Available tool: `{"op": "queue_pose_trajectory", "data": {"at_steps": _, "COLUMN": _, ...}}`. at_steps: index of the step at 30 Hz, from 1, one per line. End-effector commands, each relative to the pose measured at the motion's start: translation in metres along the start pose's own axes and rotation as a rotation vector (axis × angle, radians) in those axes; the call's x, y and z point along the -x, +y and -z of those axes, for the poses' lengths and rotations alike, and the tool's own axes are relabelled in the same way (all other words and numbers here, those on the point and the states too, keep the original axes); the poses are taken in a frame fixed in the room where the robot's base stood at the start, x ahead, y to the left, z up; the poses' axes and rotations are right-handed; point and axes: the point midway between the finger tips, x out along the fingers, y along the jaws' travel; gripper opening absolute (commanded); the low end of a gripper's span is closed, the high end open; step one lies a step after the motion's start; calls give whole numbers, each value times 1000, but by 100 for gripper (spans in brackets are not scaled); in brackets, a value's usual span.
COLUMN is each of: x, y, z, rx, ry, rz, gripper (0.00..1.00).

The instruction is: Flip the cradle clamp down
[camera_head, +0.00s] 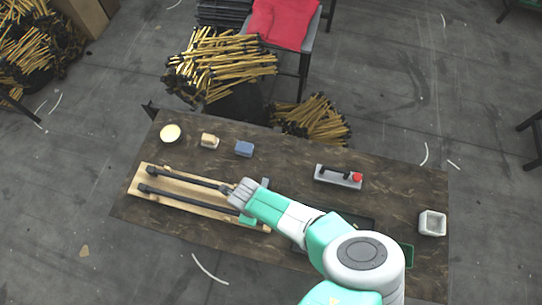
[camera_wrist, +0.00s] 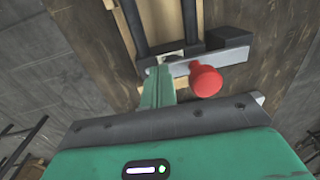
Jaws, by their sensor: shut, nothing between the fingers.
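A pale wooden board (camera_head: 160,196) on the table carries two dark rods (camera_head: 185,178). The board also shows in the wrist view (camera_wrist: 165,20), with the rods (camera_wrist: 134,25) running up the picture. At its near end sits what looks like the cradle clamp, a grey metal bar (camera_wrist: 232,57) with a red knob (camera_wrist: 205,81), lying across beside a dark block (camera_wrist: 228,37). My gripper (camera_wrist: 159,72) is shut and empty, its green fingers left of the knob, by the bar's left part; contact is unclear. In the head view my gripper (camera_head: 247,218) is at the board's right end, and my wrist hides most of the clamp.
A grey fixture with a black handle and red knob (camera_head: 338,177) stands right of the board. A whitish square container (camera_head: 432,223) is at the right. A dark green tray (camera_head: 357,221) is partly behind my arm.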

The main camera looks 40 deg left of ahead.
Motion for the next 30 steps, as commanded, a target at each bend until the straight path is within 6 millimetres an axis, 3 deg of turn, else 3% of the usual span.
{"op": "queue_pose_trajectory", "data": {"at_steps": 1, "x": -20, "y": 6, "z": 4, "rx": 4, "ry": 7, "rz": -2, "gripper": 0}}
{"op": "queue_pose_trajectory", "data": {"at_steps": 9, "x": -19, "y": 7, "z": 4, "rx": 6, "ry": 7, "rz": -2, "gripper": 0}}
{"op": "queue_pose_trajectory", "data": {"at_steps": 14, "x": -3, "y": 23, "z": 3, "rx": 8, "ry": 6, "rz": -5, "gripper": 0}}
{"op": "queue_pose_trajectory", "data": {"at_steps": 21, "x": 25, "y": 68, "z": 0, "rx": 11, "ry": 1, "rz": -7, "gripper": 0}}
{"op": "queue_pose_trajectory", "data": {"at_steps": 30, "x": 34, "y": 96, "z": -1, "rx": 14, "ry": 1, "rz": -3, "gripper": 0}}
